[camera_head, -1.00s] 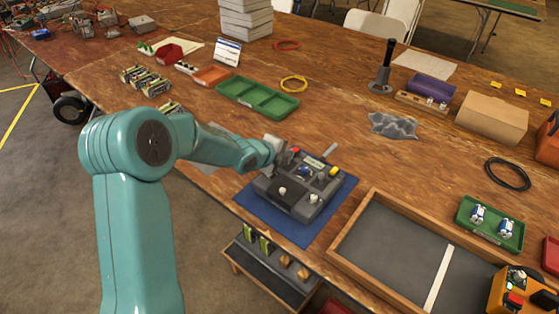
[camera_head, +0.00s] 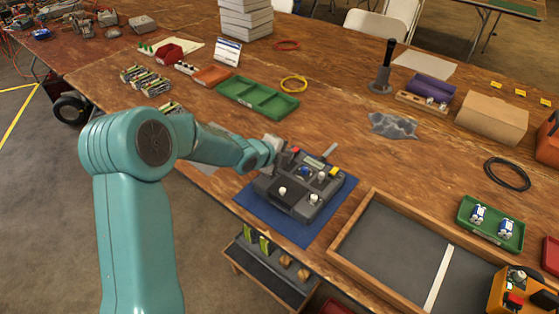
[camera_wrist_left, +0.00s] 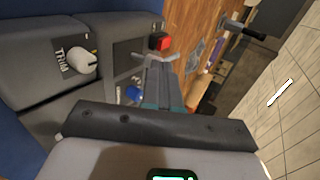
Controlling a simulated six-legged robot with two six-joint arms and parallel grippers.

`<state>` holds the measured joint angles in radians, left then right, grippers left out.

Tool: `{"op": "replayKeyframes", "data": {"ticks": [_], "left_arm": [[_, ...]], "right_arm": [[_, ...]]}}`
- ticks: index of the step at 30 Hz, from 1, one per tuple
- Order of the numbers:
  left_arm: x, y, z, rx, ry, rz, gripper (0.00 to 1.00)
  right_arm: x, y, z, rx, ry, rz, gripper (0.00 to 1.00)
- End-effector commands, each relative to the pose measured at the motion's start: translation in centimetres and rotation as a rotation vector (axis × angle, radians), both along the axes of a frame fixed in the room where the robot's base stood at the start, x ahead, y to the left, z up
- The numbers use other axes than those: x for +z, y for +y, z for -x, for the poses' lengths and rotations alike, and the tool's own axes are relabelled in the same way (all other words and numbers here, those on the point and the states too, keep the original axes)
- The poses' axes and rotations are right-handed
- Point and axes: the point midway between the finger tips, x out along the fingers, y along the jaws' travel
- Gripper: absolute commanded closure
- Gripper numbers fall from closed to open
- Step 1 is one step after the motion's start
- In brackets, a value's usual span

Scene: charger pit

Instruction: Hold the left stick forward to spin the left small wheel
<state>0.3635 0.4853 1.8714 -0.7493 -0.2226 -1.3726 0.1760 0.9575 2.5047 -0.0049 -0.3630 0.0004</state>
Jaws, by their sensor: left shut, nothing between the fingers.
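A dark grey control box (camera_head: 292,207) with knobs and buttons lies on a blue mat (camera_head: 246,208) at the table's near edge. My left gripper (camera_head: 286,152) reaches over its far left corner. In the left wrist view my left gripper's fingers (camera_wrist_left: 160,88) are together and empty, their tips close to a grey metal lever (camera_wrist_left: 152,57) on the box. I cannot tell whether they touch it. The gripper hides the box's left stick in the head view. A white knob marked TRIM (camera_wrist_left: 82,61) and a red button (camera_wrist_left: 159,41) are nearby. I cannot make out the small wheels. My right gripper is out of view.
A green tray (camera_head: 245,104) lies beyond the box. A wood-framed grey tray (camera_head: 378,198) stands to its right, with an orange device (camera_head: 503,292) at the lower right corner. A shelf with parts (camera_head: 268,276) is below the table edge. Bare wood lies behind the box.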

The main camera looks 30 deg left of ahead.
Motion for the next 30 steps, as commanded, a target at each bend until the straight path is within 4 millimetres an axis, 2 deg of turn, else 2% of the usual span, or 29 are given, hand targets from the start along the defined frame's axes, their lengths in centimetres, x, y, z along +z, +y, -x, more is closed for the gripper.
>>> {"op": "replayKeyframes", "data": {"ticks": [8,18,30], "left_arm": [[0.2,0.0,0.0,0.0,0.0,0.0,1.0],[1.7,0.0,0.0,0.0,0.0,0.0,1.0],[1.6,0.0,0.0,0.0,0.0,0.0,1.0]], "right_arm": [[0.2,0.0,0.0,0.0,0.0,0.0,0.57],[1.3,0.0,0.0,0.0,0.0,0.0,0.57],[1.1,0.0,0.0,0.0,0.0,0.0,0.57]]}}
